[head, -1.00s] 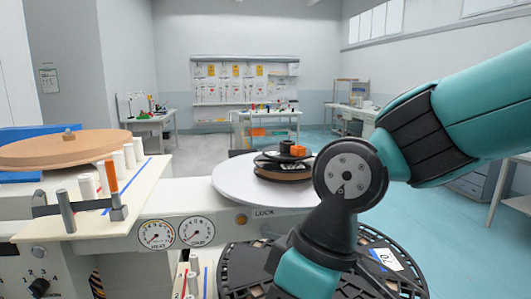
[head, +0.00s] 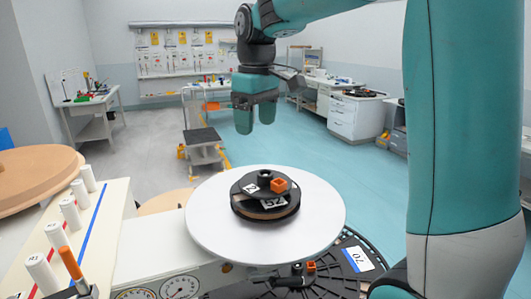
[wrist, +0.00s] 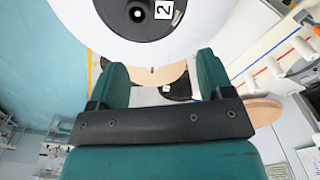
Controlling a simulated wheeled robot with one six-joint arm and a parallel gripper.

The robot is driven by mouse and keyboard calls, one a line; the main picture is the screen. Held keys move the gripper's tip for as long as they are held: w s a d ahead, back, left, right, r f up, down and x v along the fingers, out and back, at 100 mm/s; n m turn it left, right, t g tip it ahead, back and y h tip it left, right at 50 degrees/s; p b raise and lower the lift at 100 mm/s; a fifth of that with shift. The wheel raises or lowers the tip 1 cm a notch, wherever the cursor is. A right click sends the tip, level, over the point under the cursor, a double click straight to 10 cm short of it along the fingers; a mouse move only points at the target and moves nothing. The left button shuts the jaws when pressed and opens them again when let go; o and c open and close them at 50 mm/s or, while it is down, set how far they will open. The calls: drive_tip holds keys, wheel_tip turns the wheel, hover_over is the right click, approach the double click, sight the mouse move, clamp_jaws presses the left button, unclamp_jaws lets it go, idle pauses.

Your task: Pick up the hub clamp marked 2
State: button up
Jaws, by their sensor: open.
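The hub clamp marked 2 (head: 264,176) is a black round piece with a raised knob and a white label reading 2. It sits on a black reel (head: 264,206) on a white round plate (head: 315,225). In the wrist view the clamp (wrist: 137,14) shows at the top edge, partly cut off, with its 2 label beside the knob. My gripper (head: 255,120) hangs fingers down, above and behind the plate in the head view, apart from the clamp. In the wrist view its two fingers (wrist: 160,80) are spread with nothing held between them.
An orange block (head: 279,185) sits beside the clamp's knob. Another black reel labelled 70 (head: 335,275) lies below the plate at lower right. White spools (head: 70,213) stand on a cream shelf at left, near a brown disc (head: 35,178).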

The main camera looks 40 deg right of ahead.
drive_tip(key=w+d+r, duration=0.1)
drive_tip(key=d+r, duration=0.2)
drive_tip(key=p, duration=0.4)
hover_over(265, 174)
drive_tip(key=shift+m, duration=0.3)
wheel_tip(265, 174, down, 12)
drive_tip(key=shift+s+a+r, duration=0.1)
drive_tip(key=shift+a+r, duration=0.05)
drive_tip(key=shift+r, duration=0.1)
drive_tip(key=shift+f+p, duration=1.2)
drive_tip(key=shift+f, duration=1.8)
drive_tip(key=c, duration=1.2)
drive_tip(key=shift+r, duration=0.1)
